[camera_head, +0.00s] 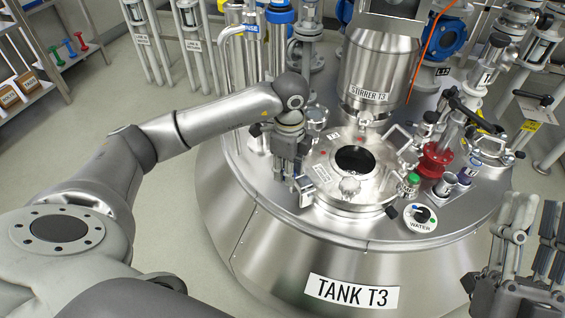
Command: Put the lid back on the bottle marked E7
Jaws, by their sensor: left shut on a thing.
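My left gripper (288,168) points down over the left part of the tank top, beside the round hatch. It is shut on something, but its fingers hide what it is. A small bottle with a green lid (413,179) stands right of the hatch. Beside it are an open-topped container (447,183) with no lid showing and a bottle with a purple lid (464,176). Their labels are too small to read, so I cannot tell which is E7. My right gripper (532,238) is at the lower right, away from the bottles, with its fingers apart and nothing between them.
The tank (345,265) marked TANK T3 fills the middle. Its hatch has a dark opening (355,159). The stirrer (378,75), red valve (434,160) and water dial (420,217) stand around it. Shelves (35,95) are at the far left; floor shows between.

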